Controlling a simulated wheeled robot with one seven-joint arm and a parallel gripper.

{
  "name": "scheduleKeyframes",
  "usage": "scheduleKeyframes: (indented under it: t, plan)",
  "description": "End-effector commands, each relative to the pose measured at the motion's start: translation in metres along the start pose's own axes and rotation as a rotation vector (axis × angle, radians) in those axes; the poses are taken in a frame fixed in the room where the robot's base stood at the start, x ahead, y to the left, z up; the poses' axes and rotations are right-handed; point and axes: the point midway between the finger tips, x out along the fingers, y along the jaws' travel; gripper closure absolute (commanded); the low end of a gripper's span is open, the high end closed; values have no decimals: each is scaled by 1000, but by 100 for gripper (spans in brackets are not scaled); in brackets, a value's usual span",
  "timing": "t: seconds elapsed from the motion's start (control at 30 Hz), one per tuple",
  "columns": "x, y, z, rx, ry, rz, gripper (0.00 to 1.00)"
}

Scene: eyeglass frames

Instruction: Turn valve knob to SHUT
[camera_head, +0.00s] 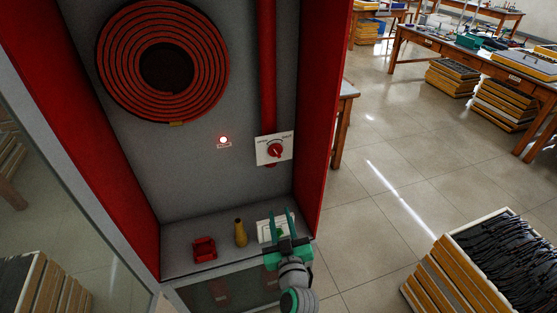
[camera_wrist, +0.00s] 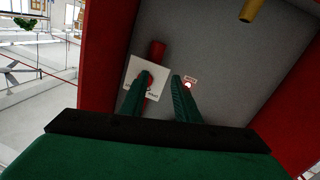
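The red valve knob (camera_head: 275,150) sits on a white square plate (camera_head: 263,157) on the cabinet's back wall, at the lower end of a red pipe. The plate has small labels on its upper left and upper right, too small to read surely. The knob's exact pointing is unclear. My gripper (camera_head: 280,212) is open and empty, below the knob in the head view and apart from it. In the wrist view my gripper (camera_wrist: 159,77) has its two green fingers spread. The left finger partly covers the knob (camera_wrist: 149,79), and the white plate (camera_wrist: 133,70) shows around it.
Left of the knob is a lit red lamp (camera_head: 223,140), with a coiled hose (camera_head: 120,55) above. A red box (camera_head: 204,249), a brass nozzle (camera_head: 240,233) and a white item (camera_head: 264,231) are on the cabinet floor. Red side walls (camera_head: 322,110) bound the cabinet.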

Motion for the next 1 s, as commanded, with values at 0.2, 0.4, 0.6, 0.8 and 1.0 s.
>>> scheduleKeyframes:
  t: [0.2, 0.4, 0.6, 0.8, 1.0]
  plan:
    - [47, 33, -52, -163, 52, -89, 71]
    - [65, 48, -77, -255, 70, -139, 71]
    - [74, 56, -80, -278, 70, -144, 71]
    - [103, 53, -82, -279, 69, -142, 71]
    - [138, 48, -84, -278, 69, -141, 71]
